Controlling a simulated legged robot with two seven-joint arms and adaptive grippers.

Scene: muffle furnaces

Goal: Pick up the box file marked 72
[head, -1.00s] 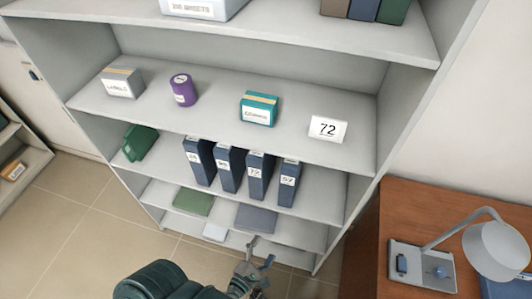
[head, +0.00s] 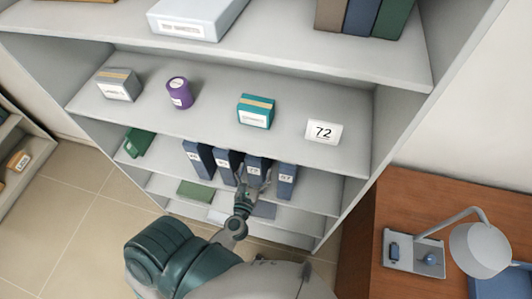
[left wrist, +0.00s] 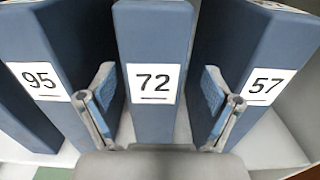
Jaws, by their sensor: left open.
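The blue box file marked 72 (left wrist: 153,35) stands upright in the middle of the left wrist view. In the head view the box file marked 72 (head: 256,168) is third from the left in a row of blue files on the shelf. My left gripper (left wrist: 157,100) is open, with one finger on each side of this file, in front of its gaps to the neighbours. It also shows in the head view (head: 252,183), partly covering the file's lower front. Whether the fingers touch the file I cannot tell. My right gripper is not in view.
Box file 95 (left wrist: 33,65) stands close on the left and box file 57 (left wrist: 270,75) on the right. A white card reading 72 (head: 323,132) stands on the shelf above. A wooden desk (head: 455,205) with a lamp (head: 478,250) is at the right.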

